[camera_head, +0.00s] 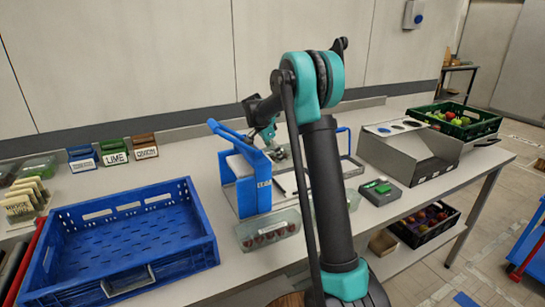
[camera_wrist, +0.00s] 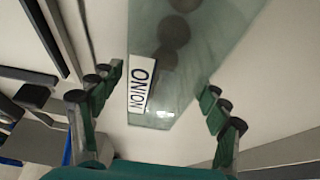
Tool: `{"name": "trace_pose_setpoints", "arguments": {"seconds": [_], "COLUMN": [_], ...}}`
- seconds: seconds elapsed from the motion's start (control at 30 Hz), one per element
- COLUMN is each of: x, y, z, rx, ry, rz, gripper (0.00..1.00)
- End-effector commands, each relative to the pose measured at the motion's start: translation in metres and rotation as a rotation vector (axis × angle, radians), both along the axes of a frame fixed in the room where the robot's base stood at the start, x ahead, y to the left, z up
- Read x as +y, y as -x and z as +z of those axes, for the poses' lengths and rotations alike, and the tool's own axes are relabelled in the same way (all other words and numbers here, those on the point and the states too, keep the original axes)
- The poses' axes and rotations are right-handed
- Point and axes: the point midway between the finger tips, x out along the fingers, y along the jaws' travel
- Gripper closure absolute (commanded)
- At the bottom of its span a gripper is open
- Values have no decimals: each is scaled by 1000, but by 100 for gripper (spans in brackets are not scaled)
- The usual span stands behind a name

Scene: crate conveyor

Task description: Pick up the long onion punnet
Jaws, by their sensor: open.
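The long onion punnet (camera_wrist: 190,75) is a clear greenish tray with dark round onions and a white ONION label, seen in the wrist view. It runs from the top edge to the middle of the picture. My gripper (camera_wrist: 162,88) is open, with one finger on each side of the punnet's labelled end; I see no contact. In the head view my gripper (camera_head: 267,134) hangs over the back of the table, behind the blue stand, and what lies under it is mostly hidden.
A blue crate (camera_head: 195,222) stands on the left of the table. A blue stand (camera_head: 247,192) is near my gripper, with another clear punnet (camera_head: 268,232) of dark red round items in front. A grey box (camera_head: 425,160) and a green crate (camera_head: 478,132) stand right.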

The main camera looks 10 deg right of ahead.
Motion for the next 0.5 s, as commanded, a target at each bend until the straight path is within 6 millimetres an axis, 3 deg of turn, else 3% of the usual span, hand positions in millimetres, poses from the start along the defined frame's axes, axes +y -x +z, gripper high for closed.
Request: {"name": "trace_pose_setpoints", "arguments": {"seconds": [0.07,0.5], "x": [0,0], "y": [0,0], "z": [0,0], "rx": [0,0], "ry": [0,0], "rz": [0,0], "gripper": [24,79]}}
